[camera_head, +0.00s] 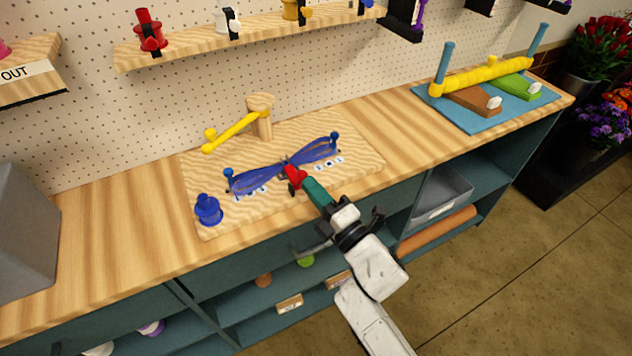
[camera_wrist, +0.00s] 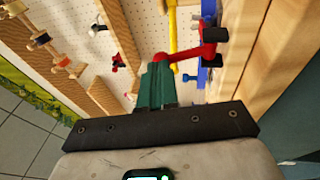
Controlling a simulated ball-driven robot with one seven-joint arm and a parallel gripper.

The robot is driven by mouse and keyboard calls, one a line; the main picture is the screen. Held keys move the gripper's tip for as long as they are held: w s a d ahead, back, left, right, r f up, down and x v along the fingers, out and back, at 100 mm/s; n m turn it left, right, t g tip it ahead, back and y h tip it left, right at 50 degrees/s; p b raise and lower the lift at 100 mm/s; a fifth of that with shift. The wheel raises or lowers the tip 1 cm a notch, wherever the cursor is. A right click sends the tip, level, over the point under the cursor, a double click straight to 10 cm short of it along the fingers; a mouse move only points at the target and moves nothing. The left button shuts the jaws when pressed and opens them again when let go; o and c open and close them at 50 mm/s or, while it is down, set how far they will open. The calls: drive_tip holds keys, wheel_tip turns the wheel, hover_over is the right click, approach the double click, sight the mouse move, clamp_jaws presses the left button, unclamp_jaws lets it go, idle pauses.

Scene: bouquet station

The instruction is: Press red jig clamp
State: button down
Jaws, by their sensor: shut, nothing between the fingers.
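The red jig clamp (camera_head: 293,176) sits at the middle of a wooden jig board (camera_head: 215,177), over the pinched centre of a blue ribbon bow (camera_head: 315,153). The bow's loops stretch toward two blue pegs, one at each end. My gripper (camera_head: 306,183) reaches in from the front right, its teal fingers shut and empty, with the tips at the near end of the clamp. In the wrist view, the red clamp (camera_wrist: 188,54) crosses just beyond my fingertips (camera_wrist: 157,66). I cannot tell whether they touch it.
A yellow lever (camera_head: 232,131) on a wooden post (camera_head: 260,117) stands behind the bow. A blue spool (camera_head: 208,210) stands at the board's front left. A grey box (camera_head: 25,225) is at far left, and a blue mat (camera_head: 490,118) with a yellow roll is at right. Bare counter lies between.

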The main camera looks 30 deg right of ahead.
drive_tip(key=shift+w+r, duration=0.45)
drive_tip(key=shift+w+r+p, duration=0.15)
drive_tip(key=shift+r+p, duration=0.15)
idle(0.4)
